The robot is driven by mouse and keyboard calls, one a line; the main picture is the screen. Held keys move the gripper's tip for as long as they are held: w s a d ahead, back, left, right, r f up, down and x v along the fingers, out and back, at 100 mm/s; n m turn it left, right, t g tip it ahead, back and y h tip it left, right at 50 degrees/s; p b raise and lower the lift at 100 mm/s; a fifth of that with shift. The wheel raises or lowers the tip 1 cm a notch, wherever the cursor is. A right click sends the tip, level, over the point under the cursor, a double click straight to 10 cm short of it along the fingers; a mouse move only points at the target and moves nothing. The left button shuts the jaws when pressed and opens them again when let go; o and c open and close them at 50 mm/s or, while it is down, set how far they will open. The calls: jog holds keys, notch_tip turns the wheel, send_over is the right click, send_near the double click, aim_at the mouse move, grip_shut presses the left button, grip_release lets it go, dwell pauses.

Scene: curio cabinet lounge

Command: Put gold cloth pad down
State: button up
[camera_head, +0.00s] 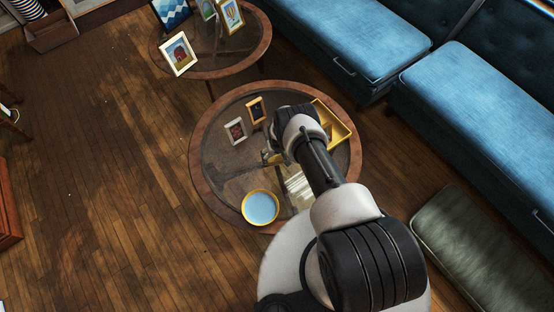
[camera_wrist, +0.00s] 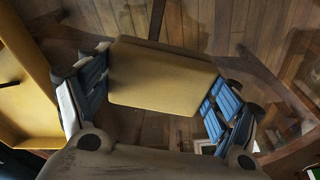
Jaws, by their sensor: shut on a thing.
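The gold cloth pad (camera_wrist: 163,76) is a flat yellow block with rounded edges. In the wrist view it is held between the two blue-padded fingers of my gripper (camera_wrist: 156,90), which is shut on it. In the head view my gripper (camera_head: 272,157) is over the round glass-topped table (camera_head: 203,178), and only a small yellow bit of the pad shows beside it. The arm hides much of that area. Whether the pad touches the glass cannot be told.
A yellow tray (camera_head: 343,134) is on the table's right side, partly behind my arm. Two small picture frames, one white (camera_head: 235,131) and one gold (camera_head: 256,110), stand near the back. A blue-and-yellow bowl (camera_head: 261,207) is at the front. The glass at left is clear.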

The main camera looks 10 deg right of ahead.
jog(key=shift+f, duration=0.9)
jog(key=shift+f, duration=0.15)
jog(key=o, duration=1.3)
jog(key=shift+o, duration=0.2)
